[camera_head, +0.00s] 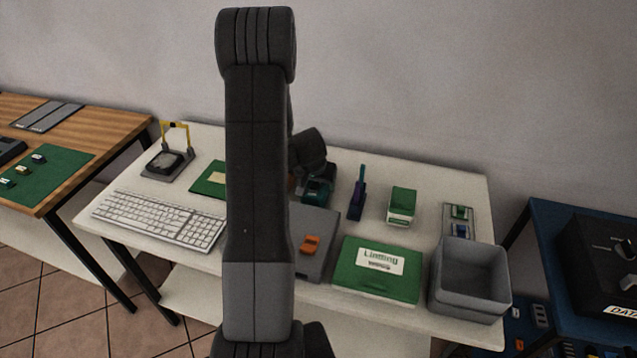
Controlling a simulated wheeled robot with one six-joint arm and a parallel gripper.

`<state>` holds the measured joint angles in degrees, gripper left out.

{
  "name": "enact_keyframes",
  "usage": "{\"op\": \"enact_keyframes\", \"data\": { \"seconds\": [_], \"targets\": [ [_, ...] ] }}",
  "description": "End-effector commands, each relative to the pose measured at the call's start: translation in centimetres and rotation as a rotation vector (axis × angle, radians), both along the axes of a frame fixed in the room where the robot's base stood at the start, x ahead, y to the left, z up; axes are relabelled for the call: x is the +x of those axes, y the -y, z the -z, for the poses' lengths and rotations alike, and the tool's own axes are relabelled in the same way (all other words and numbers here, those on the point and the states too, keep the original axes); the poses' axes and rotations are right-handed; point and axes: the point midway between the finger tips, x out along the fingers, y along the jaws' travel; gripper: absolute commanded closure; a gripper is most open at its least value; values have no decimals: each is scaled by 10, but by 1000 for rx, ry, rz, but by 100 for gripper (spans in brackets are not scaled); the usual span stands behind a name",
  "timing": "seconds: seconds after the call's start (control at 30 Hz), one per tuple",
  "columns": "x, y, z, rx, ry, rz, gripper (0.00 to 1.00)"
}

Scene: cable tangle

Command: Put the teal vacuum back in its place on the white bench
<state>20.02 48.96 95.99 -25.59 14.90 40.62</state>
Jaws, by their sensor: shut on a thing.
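The white bench (455,188) stands against the wall. The teal vacuum (318,190) shows as a small dark-and-teal shape near the bench's middle, just right of my upright arm. My gripper (316,179) comes down over it and is shut on it. My arm hides part of the vacuum and the bench to its left. I cannot tell whether the vacuum touches the bench top.
In front are a grey case (318,232) with an orange piece, a green labelled box (377,268) and a grey bin (470,280). A keyboard (158,219) lies left.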

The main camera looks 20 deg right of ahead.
Motion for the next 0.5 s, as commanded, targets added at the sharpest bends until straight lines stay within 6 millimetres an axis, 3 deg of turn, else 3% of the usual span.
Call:
{"op": "enact_keyframes", "data": {
  "seconds": [0.3, 0.33, 0.4, 0.5],
  "targets": [
    [1, 0, 3, 0, 2, 0, 55],
    [0, 0, 2, -1, 1, 0, 32],
    [0, 0, 1, -1, 1, 0, 19],
    [0, 0, 1, -1, 1, 0, 15]
  ]
}}
